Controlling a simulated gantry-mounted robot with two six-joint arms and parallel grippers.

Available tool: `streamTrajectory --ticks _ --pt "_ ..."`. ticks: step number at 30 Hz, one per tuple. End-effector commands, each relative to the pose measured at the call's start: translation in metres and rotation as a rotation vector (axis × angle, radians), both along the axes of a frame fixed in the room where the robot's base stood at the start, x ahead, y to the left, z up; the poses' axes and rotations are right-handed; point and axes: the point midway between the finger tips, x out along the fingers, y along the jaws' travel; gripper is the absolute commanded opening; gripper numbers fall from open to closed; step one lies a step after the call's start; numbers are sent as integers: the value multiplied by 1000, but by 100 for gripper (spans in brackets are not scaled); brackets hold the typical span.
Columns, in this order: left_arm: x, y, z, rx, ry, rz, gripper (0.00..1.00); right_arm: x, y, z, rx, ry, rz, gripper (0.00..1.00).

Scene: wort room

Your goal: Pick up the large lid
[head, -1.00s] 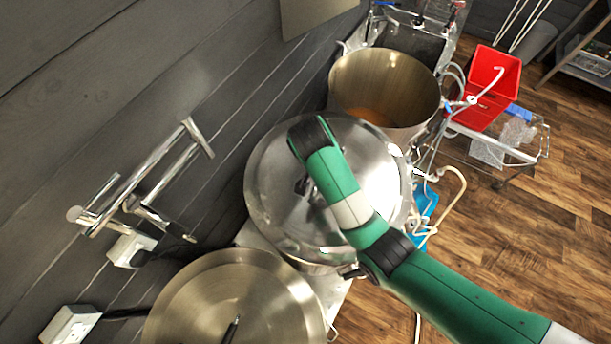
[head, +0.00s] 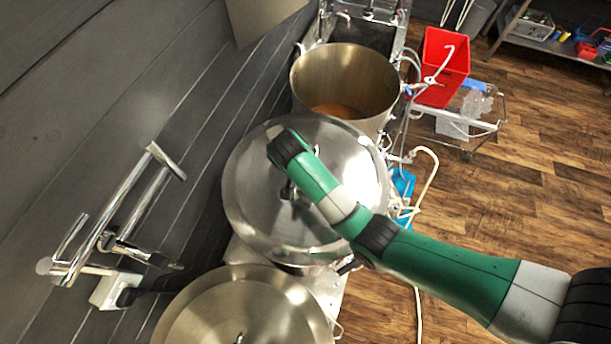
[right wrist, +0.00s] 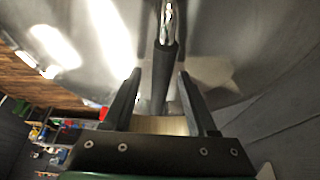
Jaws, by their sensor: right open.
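A large shiny steel lid (head: 245,205) lies on the middle pot. My right arm reaches over it from the right, bent downward above the lid's middle. In the right wrist view the lid (right wrist: 225,50) fills the background, and its bar handle with a dark grip (right wrist: 164,75) stands between my right gripper's fingers (right wrist: 159,76). The right gripper is open, one finger on each side of the handle; I cannot tell whether either touches it. In the head view the arm mostly hides the gripper and handle. My left gripper is in neither view.
Another lid (head: 215,305) with a small dark handle sits in front. Behind is an open steel pot (head: 345,65) with brownish liquid. A red bin (head: 440,68) and pale hoses (head: 428,190) are at the right. A chrome wall rail (head: 125,205) and dark plank wall are at the left.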

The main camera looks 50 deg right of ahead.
Motion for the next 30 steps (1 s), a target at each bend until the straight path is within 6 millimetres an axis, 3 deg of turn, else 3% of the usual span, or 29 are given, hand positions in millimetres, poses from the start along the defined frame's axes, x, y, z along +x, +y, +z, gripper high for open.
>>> streamTrajectory --ticks 15,25,30 --pt "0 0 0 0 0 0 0 0 0 -4 0 1 0 58" --pt "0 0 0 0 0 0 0 0 0 -4 0 0 0 0" --pt "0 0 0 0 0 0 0 0 0 -4 0 0 0 0"
